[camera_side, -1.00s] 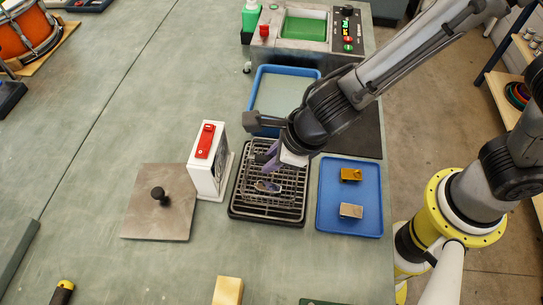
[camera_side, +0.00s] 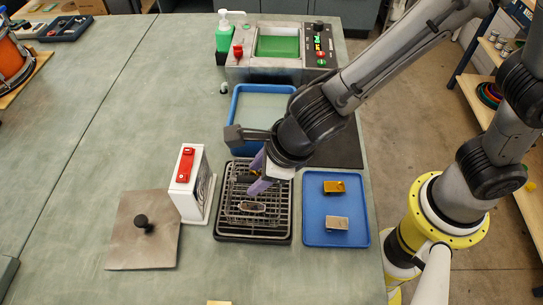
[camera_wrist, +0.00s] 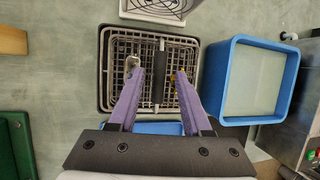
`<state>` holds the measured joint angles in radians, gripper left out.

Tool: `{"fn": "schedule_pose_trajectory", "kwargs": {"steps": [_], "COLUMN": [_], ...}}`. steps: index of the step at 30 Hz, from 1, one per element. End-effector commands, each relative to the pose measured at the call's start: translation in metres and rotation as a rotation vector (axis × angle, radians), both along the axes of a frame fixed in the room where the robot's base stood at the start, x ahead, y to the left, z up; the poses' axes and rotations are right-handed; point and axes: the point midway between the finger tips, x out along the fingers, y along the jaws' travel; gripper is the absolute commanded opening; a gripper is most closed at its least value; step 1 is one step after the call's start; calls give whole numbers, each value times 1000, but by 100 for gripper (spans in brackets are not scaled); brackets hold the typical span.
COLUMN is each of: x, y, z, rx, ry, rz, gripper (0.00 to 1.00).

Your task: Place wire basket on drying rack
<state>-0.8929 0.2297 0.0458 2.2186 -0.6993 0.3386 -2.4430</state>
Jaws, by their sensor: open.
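The wire basket (camera_side: 262,197) is a grey mesh with small parts in it, among them a silvery part (camera_side: 252,207). It sits level on the dark drying rack (camera_side: 254,239), whose bars and rim show around it. In the wrist view the basket (camera_wrist: 137,88) has a dark bar-like handle (camera_wrist: 158,80) across its middle. My gripper (camera_wrist: 160,74) is open, with one purple finger on each side of that handle and gaps between. In the side view my gripper (camera_side: 257,179) is low over the basket's far half and hides part of it.
A white fan box (camera_side: 190,190) stands close on the left, beside a knobbed metal plate (camera_side: 125,245). The bench beyond the plate is clear.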

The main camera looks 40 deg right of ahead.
Motion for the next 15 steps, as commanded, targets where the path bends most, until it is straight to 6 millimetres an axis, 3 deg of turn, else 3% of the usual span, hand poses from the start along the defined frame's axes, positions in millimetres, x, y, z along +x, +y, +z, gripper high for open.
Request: {"fn": "schedule_pose_trajectory", "kwargs": {"steps": [6, 15], "x": [-19, -36], "y": [-6, -13], "z": [45, 84], "rx": [5, 2], "ry": [-4, -2], "rz": [2, 2], "gripper": [49, 49]}}
